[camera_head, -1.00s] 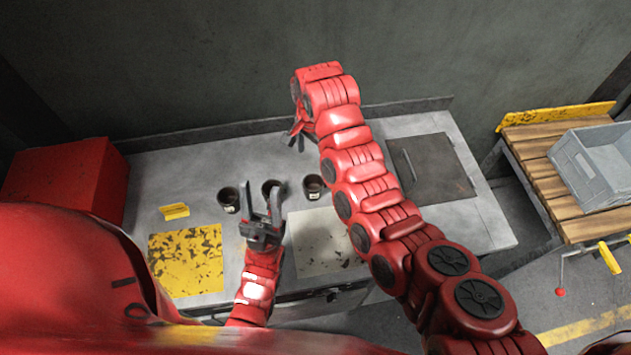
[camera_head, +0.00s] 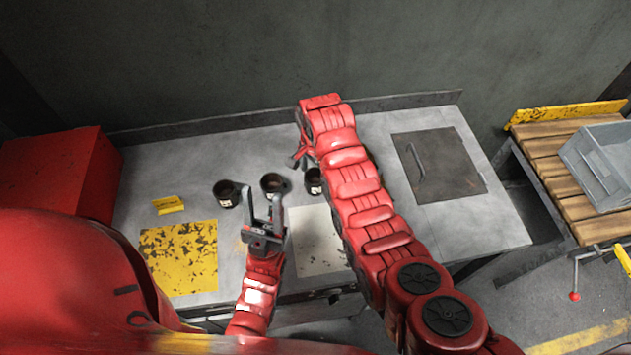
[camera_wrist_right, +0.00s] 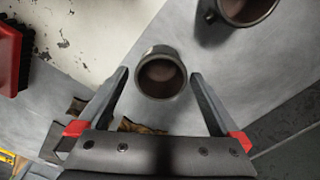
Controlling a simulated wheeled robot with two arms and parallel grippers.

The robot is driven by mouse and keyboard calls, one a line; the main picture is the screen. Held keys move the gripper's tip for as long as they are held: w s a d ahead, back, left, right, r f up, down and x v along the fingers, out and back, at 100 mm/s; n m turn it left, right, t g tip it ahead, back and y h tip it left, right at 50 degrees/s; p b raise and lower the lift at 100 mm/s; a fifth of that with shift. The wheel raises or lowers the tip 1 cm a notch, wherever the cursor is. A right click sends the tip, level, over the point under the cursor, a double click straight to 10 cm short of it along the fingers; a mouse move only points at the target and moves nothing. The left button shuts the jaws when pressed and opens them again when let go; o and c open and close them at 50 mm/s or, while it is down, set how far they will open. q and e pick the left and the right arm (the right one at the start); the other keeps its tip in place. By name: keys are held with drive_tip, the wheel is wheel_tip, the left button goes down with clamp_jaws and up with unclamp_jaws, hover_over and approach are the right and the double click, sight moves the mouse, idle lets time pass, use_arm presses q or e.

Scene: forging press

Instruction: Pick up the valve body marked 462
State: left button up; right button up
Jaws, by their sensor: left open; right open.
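Three dark, round, open-topped valve bodies stand in a row on the grey bench: a left one (camera_head: 226,194), a middle one (camera_head: 272,184) and a right one (camera_head: 314,184) partly covered by my right arm. White labels show on them, but the numbers are too small to read. My right gripper (camera_head: 299,159) is open just behind the middle and right ones. In the right wrist view, one valve body (camera_wrist_right: 161,74) lies between and slightly beyond the open fingertips. I cannot tell which it is. My left gripper (camera_head: 262,200) is open and empty, in front of the middle one.
A yellow worn plate (camera_head: 179,258) and a pale worn plate (camera_head: 318,240) lie on the bench. A small yellow sign (camera_head: 168,205) stands at left, near a red box (camera_head: 55,175). A dark hatch (camera_head: 438,163) is at right. A grey crate (camera_head: 598,165) sits on a wooden pallet table.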

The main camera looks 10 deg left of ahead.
sight(315, 179)
drive_tip(key=shift+f+p, duration=0.5)
drive_tip(key=shift+f, duration=1)
drive_tip(key=c, duration=1.6)
drive_tip(key=shift+w+a+r, duration=0.1)
drive_tip(key=shift+w+r, duration=0.05)
drive_tip(key=shift+r, duration=0.05)
